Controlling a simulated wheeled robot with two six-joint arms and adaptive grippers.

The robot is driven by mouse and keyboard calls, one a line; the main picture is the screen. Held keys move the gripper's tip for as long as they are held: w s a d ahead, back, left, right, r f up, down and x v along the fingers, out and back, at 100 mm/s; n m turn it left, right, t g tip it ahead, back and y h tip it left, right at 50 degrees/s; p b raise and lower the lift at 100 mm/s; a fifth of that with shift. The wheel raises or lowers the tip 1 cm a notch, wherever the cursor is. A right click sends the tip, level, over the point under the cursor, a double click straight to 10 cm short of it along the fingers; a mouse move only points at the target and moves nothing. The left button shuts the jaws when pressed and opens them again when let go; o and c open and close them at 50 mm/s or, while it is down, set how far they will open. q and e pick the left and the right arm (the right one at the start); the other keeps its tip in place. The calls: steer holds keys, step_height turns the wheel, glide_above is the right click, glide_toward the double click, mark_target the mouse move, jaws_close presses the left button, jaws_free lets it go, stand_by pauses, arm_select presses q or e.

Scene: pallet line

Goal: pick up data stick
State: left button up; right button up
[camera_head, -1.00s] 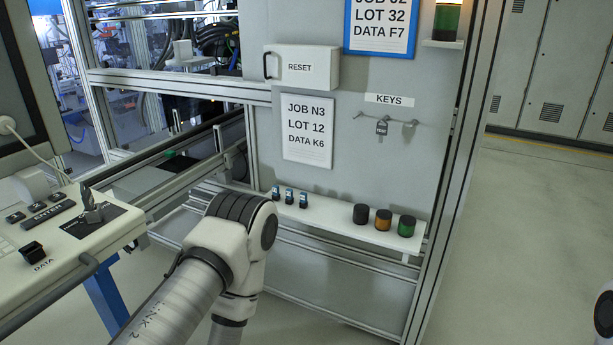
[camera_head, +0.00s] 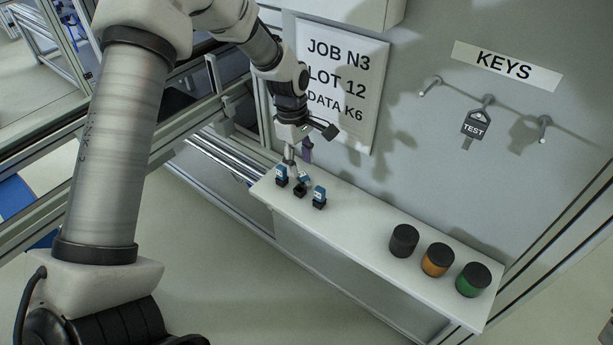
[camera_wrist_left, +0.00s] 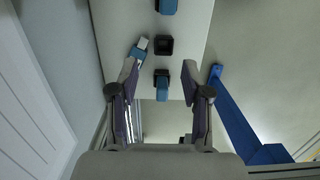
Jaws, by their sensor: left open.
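Several blue data sticks are at the left end of the white shelf (camera_head: 365,225). The leftmost stick (camera_head: 282,172) stands in a black holder; it also shows in the left wrist view (camera_wrist_left: 162,88). The rightmost stick (camera_head: 319,192) stands in its own holder and is cut off at the top of the wrist view (camera_wrist_left: 168,5). The middle holder (camera_wrist_left: 164,45) is empty, and a loose stick (camera_wrist_left: 138,51) lies tilted beside it on the wall side. My left gripper (camera_head: 297,161) is open and empty above the leftmost stick, its fingers (camera_wrist_left: 160,76) on either side of it in the wrist view. The stick labels are unreadable.
A black jar (camera_head: 404,241), an orange jar (camera_head: 437,260) and a green jar (camera_head: 473,280) stand at the shelf's right. The wall behind bears a sign reading JOB N3, LOT 12, DATA K6 (camera_head: 338,80) and a TEST key (camera_head: 475,125) on a hook. The shelf between sticks and jars is clear.

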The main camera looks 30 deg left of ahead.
mark_target(300, 179)
arm_select(q)
steer(key=shift+s+f+p, duration=0.3)
steer(key=shift+f, duration=0.3)
steer(key=shift+s+f+p, duration=0.25)
steer(key=shift+f, duration=0.3)
steer(key=f, duration=0.3)
steer(key=shift+w+d, duration=0.15)
steer(key=shift+w, duration=0.1)
steer(key=shift+w+f, duration=0.1)
steer(key=shift+w, duration=0.05)
steer(key=shift+s, duration=0.25)
steer(key=shift+w+f+p, duration=0.1)
steer(key=shift+f+p, duration=0.05)
steer(key=shift+p, duration=0.15)
jaws_close()
steer(key=o, duration=0.6)
jaws_free()
